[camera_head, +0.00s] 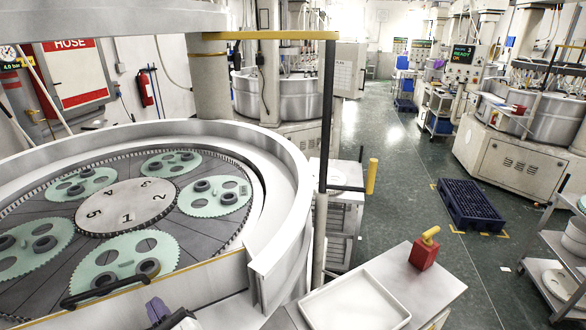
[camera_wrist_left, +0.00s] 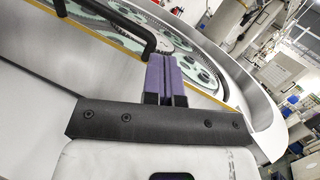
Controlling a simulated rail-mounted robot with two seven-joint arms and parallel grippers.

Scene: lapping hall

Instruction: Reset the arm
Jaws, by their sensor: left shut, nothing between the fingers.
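My left gripper (camera_head: 157,311) shows at the bottom of the head view, in front of the near wall of the lapping machine (camera_head: 290,205). Its purple fingers (camera_wrist_left: 168,78) are pressed together in the left wrist view, with nothing between them. The fingers point toward the machine's yellow-edged front panel and the black handle (camera_head: 108,289) on it. I cannot tell the exact gap between fingers and panel. Most of my left arm is out of the frame. My right gripper is not in view.
Green toothed carriers (camera_head: 125,262) lie around the numbered centre plate (camera_head: 127,208). Right of the machine, a side table holds a white tray (camera_head: 354,302) and a red box with a yellow lever (camera_head: 423,253). A dark blue pallet (camera_head: 468,204) lies on the otherwise open aisle floor.

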